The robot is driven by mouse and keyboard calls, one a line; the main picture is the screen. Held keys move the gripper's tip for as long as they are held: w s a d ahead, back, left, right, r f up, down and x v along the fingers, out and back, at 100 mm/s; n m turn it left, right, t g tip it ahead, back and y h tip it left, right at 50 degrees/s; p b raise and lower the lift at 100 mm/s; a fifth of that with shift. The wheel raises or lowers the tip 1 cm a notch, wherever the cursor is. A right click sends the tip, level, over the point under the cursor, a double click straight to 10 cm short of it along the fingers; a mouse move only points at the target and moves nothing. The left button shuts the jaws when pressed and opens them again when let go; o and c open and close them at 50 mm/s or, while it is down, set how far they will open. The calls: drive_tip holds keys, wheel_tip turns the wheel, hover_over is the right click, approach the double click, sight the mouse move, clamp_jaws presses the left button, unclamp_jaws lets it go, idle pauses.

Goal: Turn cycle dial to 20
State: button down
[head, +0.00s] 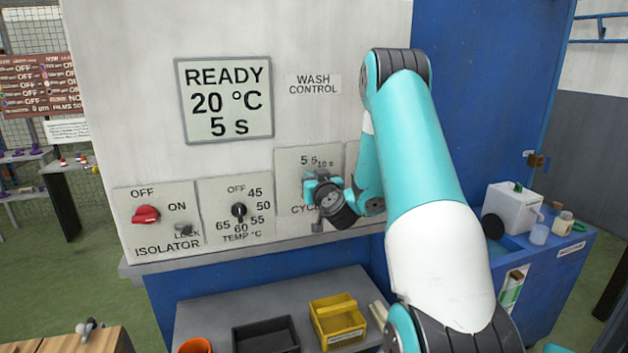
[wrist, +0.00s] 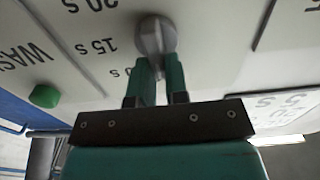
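The cycle dial (wrist: 154,35) is a round grey knob with a narrow ridge. In the wrist view it is upside down on its pale plate, beside the markings 20 S and 15 S. My gripper (wrist: 161,70) has its two teal fingers close on either side of the ridge, and they appear closed on it. In the head view my gripper (head: 318,187) is in front of the cycle plate (head: 293,162) and hides the dial. Where the dial points cannot be made out. The display (head: 226,100) reads READY, 20 °C, 5 s.
Left of the cycle plate are the temperature dial (head: 239,211) and the red isolator switch (head: 145,214). The wrist view shows a green button (wrist: 44,96) near the word WASH. Below the panel, a shelf holds a black bin (head: 265,336) and a yellow bin (head: 338,321).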

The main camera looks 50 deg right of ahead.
drive_tip(key=shift+m, duration=0.4)
drive_tip(key=shift+s+d+f+m+b, duration=0.15)
drive_tip(key=shift+f+m, duration=0.4)
drive_tip(key=shift+m, duration=3.8)
drive_tip(key=shift+s+d+f+m+b, duration=0.1)
drive_tip(key=shift+d+f+m+b, duration=0.3)
drive_tip(key=shift+m, duration=3.9)
drive_tip(key=shift+s+f+m+b, duration=0.1)
drive_tip(key=shift+f+m, duration=0.6)
drive_tip(key=shift+m, duration=3.65)
drive_tip(key=c, duration=1.1)
unclamp_jaws()
